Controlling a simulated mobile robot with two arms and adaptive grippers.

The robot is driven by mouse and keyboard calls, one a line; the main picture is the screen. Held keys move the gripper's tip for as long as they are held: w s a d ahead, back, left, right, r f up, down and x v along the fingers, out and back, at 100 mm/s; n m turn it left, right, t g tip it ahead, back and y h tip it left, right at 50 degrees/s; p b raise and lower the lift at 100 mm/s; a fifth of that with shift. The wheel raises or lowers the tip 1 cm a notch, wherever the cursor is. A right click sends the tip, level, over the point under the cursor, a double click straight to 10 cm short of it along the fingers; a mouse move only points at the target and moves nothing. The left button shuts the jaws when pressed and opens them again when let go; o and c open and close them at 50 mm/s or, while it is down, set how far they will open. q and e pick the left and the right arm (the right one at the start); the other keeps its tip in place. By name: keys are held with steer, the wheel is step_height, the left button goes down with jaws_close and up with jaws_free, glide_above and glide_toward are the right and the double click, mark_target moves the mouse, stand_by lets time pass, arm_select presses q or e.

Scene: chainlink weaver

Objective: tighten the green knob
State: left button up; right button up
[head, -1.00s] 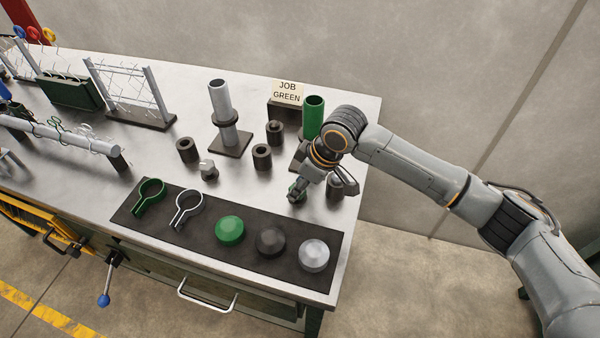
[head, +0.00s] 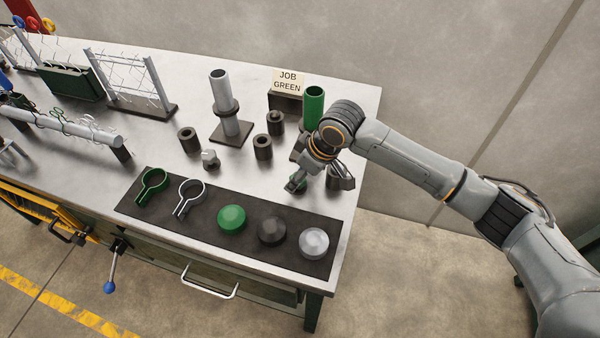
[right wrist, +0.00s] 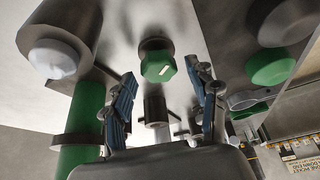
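In the right wrist view, the green knob (right wrist: 158,68) has a faceted rim and a short white mark on its face. It sits on a dark round base. My right gripper (right wrist: 161,84) is open, with one blue-padded finger on each side of the knob in that view. Gaps show between the knob and both pads. In the head view, my right gripper (head: 318,186) is low over the bench's right end, and the knob is mostly hidden by it. My left gripper is not in view.
A green post (head: 313,108) stands just behind my right gripper, near the "JOB GREEN" sign (head: 288,82). A grey post (head: 219,90) and several dark cylinders stand to the left. A dark mat (head: 185,222) in front holds clamps and green, black and silver caps.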

steer(key=shift+r, duration=0.1)
steer(key=v, duration=1.2)
steer(key=shift+s, duration=0.15)
